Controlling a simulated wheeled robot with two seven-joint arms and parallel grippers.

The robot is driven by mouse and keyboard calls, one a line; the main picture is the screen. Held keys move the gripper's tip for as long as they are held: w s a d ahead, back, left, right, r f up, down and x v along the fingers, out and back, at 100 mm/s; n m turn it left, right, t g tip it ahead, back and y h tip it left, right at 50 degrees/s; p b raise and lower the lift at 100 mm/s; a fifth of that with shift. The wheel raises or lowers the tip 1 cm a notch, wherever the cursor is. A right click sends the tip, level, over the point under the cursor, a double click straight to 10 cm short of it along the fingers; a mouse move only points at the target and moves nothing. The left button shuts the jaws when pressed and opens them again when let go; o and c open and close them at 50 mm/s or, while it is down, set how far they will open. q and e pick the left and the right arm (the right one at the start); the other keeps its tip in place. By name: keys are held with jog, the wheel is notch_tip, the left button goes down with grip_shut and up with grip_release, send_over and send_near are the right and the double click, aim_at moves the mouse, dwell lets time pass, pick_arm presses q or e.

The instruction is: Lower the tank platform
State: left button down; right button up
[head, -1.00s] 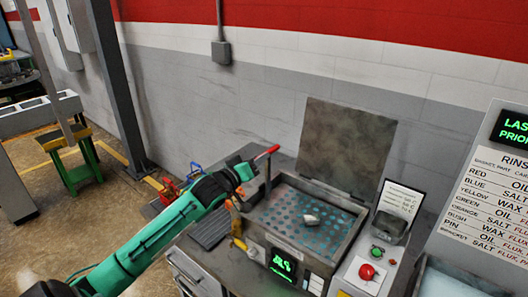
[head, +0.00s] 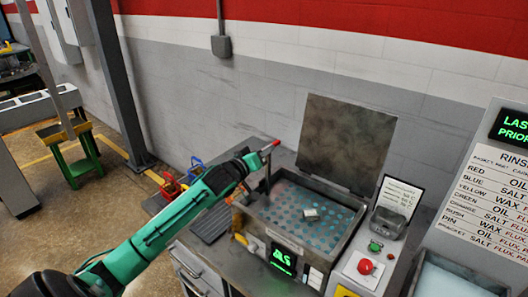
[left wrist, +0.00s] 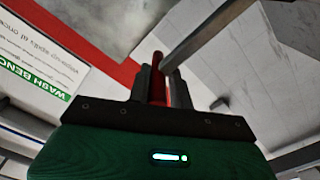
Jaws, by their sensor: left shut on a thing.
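The tank (head: 345,258) is an open metal box on the bench, with its lid (head: 345,140) standing up behind it. The platform (head: 290,213) in it is a perforated teal plate, with a small pale grey part (head: 311,213) on it. A lever with a red handle (head: 271,146) stands at the tank's back left, on a dark post (head: 267,178). My left gripper (head: 256,158) is shut on the red handle. In the left wrist view, the handle (left wrist: 157,88) sits between the two fingers (left wrist: 158,80). My right gripper is not in view.
A green display (head: 283,261) is on the tank's front. A panel at right has a red button (head: 365,266) and a green button (head: 375,245). A rinse sign (head: 490,180) stands further right. A red caddy (head: 172,186) stands left of the bench.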

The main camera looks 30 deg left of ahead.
pick_arm(q)
notch_tip(320, 180, down, 4)
jog(key=shift+d+r+b, duration=0.1)
jog(key=shift+b, duration=0.75)
jog(key=c, duration=1.4)
grip_release()
jog(key=shift+d, duration=0.1)
jog(key=shift+o, duration=0.2)
jog(key=shift+r, duration=0.15)
jog(key=s+a+b, duration=0.1)
jog(key=s+b, duration=0.3)
jog(key=s, duration=0.9)
jog(key=shift+s+b, duration=0.3)
jog(key=shift+s, duration=0.1)
